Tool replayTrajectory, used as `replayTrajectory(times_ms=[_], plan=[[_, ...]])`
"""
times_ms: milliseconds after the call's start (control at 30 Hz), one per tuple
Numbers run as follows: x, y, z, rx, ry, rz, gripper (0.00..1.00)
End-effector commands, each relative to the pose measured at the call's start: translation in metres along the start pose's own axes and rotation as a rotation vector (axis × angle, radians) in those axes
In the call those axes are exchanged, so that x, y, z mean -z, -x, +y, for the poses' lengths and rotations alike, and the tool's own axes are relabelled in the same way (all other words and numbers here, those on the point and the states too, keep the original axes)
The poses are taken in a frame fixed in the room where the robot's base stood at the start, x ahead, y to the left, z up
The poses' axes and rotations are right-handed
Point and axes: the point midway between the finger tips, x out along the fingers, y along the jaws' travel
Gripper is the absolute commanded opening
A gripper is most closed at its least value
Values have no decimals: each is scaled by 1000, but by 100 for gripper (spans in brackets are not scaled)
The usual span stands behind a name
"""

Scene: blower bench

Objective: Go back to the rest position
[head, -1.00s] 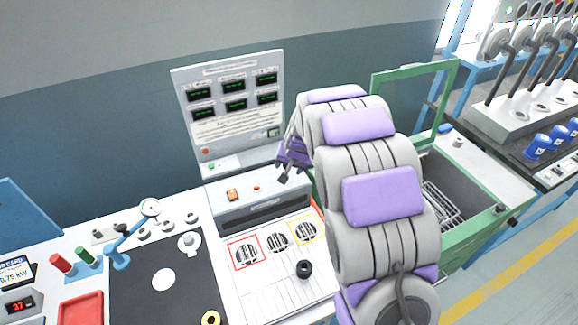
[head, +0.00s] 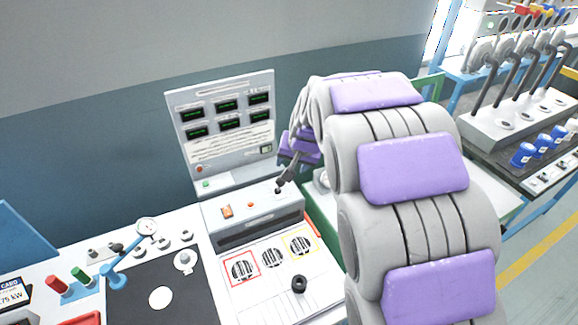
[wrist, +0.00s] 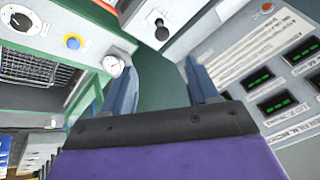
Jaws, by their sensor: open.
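The display panel (wrist: 278,103) shows at the right of the wrist view. My grey and purple arm fills the right middle of the head view and hides most of the green box behind it.
Several levers (head: 500,75) and blue parts (head: 540,145) stand at right. Wall above is clear.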

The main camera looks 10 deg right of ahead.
Motion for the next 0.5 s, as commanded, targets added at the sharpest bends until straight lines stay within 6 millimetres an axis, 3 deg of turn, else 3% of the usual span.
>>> replayTrajectory(times_ms=[500], plan=[[0,8,0,-1,0,-1,59]])
